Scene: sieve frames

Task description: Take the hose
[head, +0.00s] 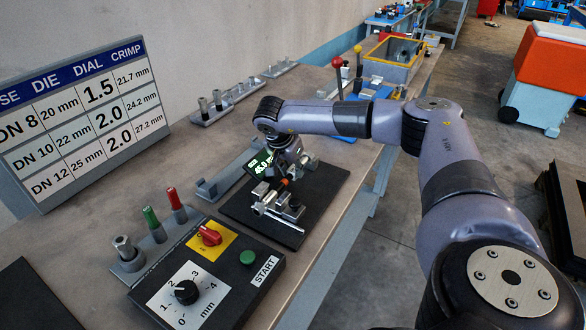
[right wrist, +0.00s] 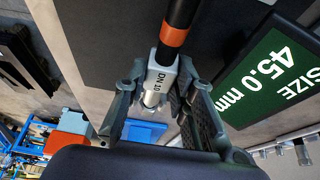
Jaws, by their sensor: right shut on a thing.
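The hose (right wrist: 182,14) is black with an orange band (right wrist: 173,35) and a silver end fitting marked DN 10 (right wrist: 162,75). In the right wrist view my right gripper (right wrist: 160,90) has its dark fingers on both sides of the fitting and is shut on it. In the head view the right gripper (head: 287,170) is over the black mat (head: 318,190), just above a metal gauge block (head: 277,207). The orange band shows small there, and most of the hose is hidden. I cannot tell if the fitting touches the block. My left gripper is not in view.
A green size display (head: 261,161) reading 45.0 mm stands close behind the gripper. The control box (head: 215,270) with dial and START button is nearer, beside red and green pegs (head: 176,204). A die chart (head: 85,115) stands left. Racks of metal parts (head: 225,103) line the back.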

